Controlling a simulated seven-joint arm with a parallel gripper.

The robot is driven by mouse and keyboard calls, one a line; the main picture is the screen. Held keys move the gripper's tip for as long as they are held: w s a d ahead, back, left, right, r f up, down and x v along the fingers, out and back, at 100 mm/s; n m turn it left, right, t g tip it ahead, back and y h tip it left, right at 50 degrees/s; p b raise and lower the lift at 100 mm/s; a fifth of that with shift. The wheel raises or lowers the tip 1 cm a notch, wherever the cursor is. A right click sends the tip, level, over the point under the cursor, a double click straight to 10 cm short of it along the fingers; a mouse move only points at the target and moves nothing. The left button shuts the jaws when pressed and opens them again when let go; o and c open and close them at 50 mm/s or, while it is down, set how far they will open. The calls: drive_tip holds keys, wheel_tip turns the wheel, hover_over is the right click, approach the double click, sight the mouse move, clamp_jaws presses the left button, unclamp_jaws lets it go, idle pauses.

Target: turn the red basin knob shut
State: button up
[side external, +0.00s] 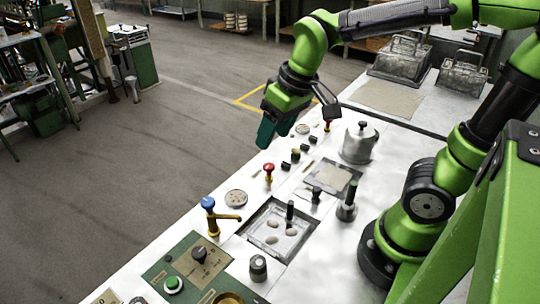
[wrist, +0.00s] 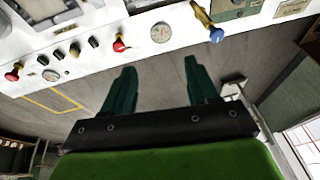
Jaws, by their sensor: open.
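Two red knobs stand along the outer edge of the white worktop. The nearer red knob (side external: 268,168) sits on a short stem, left of the middle basin; in the wrist view it is the red knob (wrist: 119,45) near the centre. The farther red knob (side external: 327,125) is beyond my gripper and shows at the left of the wrist view (wrist: 13,75). I cannot tell which one is the task's knob. My gripper (side external: 268,132) is open and empty above the outer edge, touching neither knob. Its two teal fingers (wrist: 159,70) show apart in the wrist view.
A blue-topped brass tap (side external: 208,204) and a round gauge (side external: 236,198) stand close to the nearer red knob. A sunken basin (side external: 254,220), several black knobs and a metal kettle (side external: 359,142) occupy the worktop. Open floor (side external: 150,165) lies beyond its outer edge.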

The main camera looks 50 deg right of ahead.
sight(268, 166)
drive_tip(key=w+d+f+n+g+h, duration=0.25)
drive_tip(key=w+n+g+h, duration=0.25)
drive_tip(key=w+n, duration=0.75)
drive_tip(key=shift+n, duration=0.75)
drive_tip(key=x, duration=0.5)
drive_tip(key=s+x, duration=0.1)
drive_tip(key=x, duration=1)
drive_tip(key=shift+s+d+f, duration=0.15)
drive_tip(key=shift+s, duration=0.3)
drive_tip(key=c, duration=1)
drive_tip(key=shift+c, duration=0.2)
